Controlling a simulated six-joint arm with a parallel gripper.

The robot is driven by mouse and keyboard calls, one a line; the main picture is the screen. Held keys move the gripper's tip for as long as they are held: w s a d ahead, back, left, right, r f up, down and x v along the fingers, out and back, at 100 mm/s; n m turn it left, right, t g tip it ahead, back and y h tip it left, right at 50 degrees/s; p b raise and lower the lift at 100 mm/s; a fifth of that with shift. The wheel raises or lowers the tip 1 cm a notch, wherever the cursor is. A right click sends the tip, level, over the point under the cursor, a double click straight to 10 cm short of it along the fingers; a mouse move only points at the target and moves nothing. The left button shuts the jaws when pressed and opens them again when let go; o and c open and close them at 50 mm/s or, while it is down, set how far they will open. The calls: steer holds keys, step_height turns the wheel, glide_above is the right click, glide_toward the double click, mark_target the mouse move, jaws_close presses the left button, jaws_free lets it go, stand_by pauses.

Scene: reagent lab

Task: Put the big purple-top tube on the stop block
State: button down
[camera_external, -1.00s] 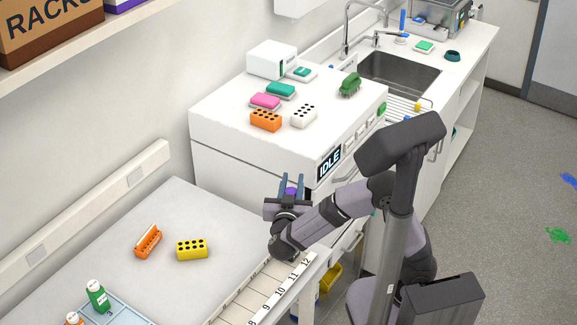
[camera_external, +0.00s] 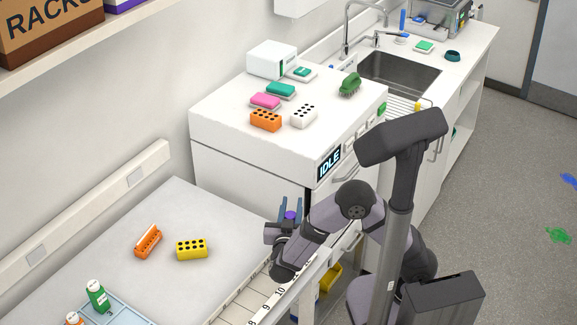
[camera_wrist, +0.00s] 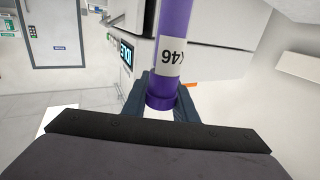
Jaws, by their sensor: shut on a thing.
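The big purple-top tube (camera_wrist: 172,45) is in my gripper (camera_wrist: 165,95). In the wrist view it is purple with a white label reading upside down, and its lower purple end lies between the two dark blue fingers. In the external view only a small purple end of the tube (camera_external: 290,215) shows between the fingers of my gripper (camera_external: 290,210). The gripper is over the right side of the near bench, by the numbered strip. I cannot pick out the stop block for certain in either view.
A yellow block with holes (camera_external: 192,249) and an orange rack (camera_external: 148,241) stand on the near bench (camera_external: 180,200). A light blue tray (camera_external: 125,308) with a green bottle (camera_external: 98,296) is at front left. The white machine with the IDLE display (camera_external: 329,164) stands behind my gripper.

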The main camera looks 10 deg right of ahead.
steer(key=shift+f, duration=0.6)
steer(key=c, duration=1.4)
jaws_free()
steer(key=shift+c, duration=0.2)
steer(key=shift+s, duration=0.1)
steer(key=b+v, duration=0.4)
steer(key=v, duration=0.8)
steer(key=shift+r, duration=0.3)
